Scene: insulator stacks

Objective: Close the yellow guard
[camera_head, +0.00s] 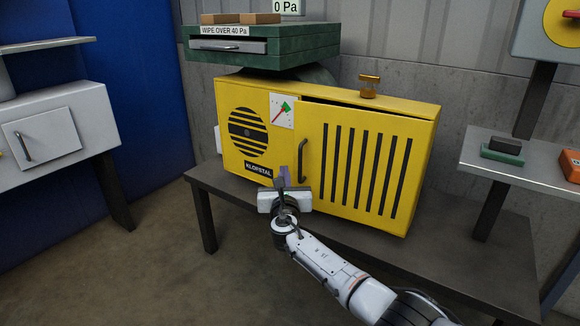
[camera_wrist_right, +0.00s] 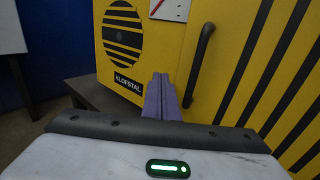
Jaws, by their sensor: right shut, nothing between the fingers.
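The yellow guard (camera_head: 366,168) is the door with black vertical slots on the right half of the yellow KLOFSTAL cabinet (camera_head: 284,133). A dark gap shows along its top edge, so it looks slightly ajar. Its black handle (camera_head: 302,160) is near its left edge. The guard also fills the right of the right wrist view (camera_wrist_right: 245,70), with the handle (camera_wrist_right: 199,65) near the middle. My right gripper (camera_head: 283,172) is shut and empty, in front of the cabinet, just left of the handle's lower end. Its purple fingers (camera_wrist_right: 160,92) appear apart from the handle. My left gripper is not in view.
The cabinet stands on a dark table (camera_head: 235,199). A green drawer unit (camera_head: 265,50) sits above it, and a brass knob (camera_head: 369,85) on its top. A gauge (camera_head: 282,110) is on its front. A shelf (camera_head: 530,165) with small blocks stands right, a grey cabinet (camera_head: 75,135) left.

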